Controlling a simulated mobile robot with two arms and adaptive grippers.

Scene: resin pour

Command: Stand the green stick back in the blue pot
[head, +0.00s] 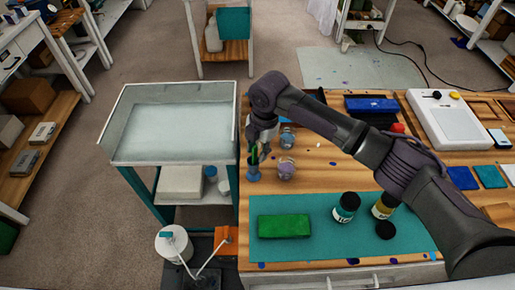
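My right gripper (258,150) points down over the left part of the wooden table. The green stick (254,155) shows between its fingers, and the gripper looks shut on it. The small blue pot (253,174) stands on the table directly below. The stick's lower end is at the pot's mouth; I cannot tell how deep it reaches inside. The fingers hide the stick's upper part. My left gripper is not in view.
A teal mat (330,245) holds a green block (284,226), a teal-labelled jar (346,206) and a yellow-labelled jar (385,205). A white-tray cart (172,160) stands left. My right arm spans the table's right side.

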